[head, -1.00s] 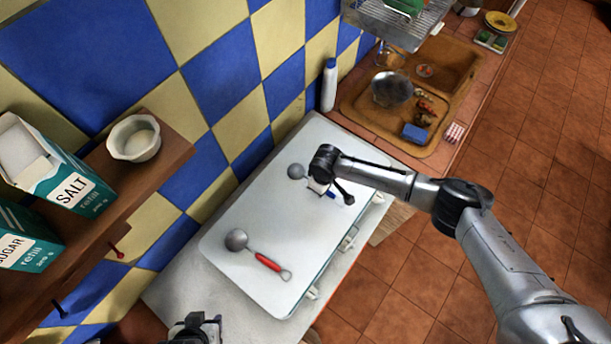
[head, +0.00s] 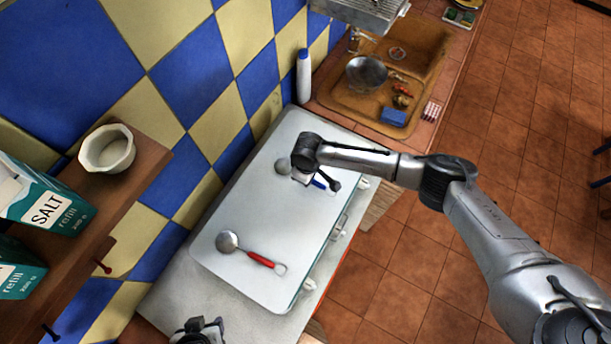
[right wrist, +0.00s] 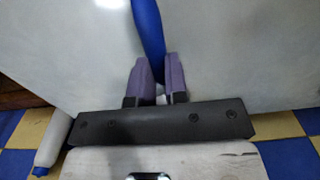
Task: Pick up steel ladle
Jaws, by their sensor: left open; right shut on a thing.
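A ladle with a steel bowl (head: 283,167) and a blue handle (head: 319,184) lies on a white panel (head: 262,208), partly hidden by my right gripper (head: 314,180). In the right wrist view, the right gripper (right wrist: 157,78) is shut on the blue handle (right wrist: 148,30), which runs up out of the picture. A second ladle, with a steel bowl (head: 228,242) and red handle (head: 262,260), lies nearer the front of the panel, apart from both grippers. My left gripper (head: 200,328) is open at the bottom edge, partly cut off.
A white bottle (head: 304,78) stands by the tiled wall behind the panel. A wooden shelf (head: 110,205) with a salt box (head: 45,205) and white bowl (head: 107,150) juts out at left.

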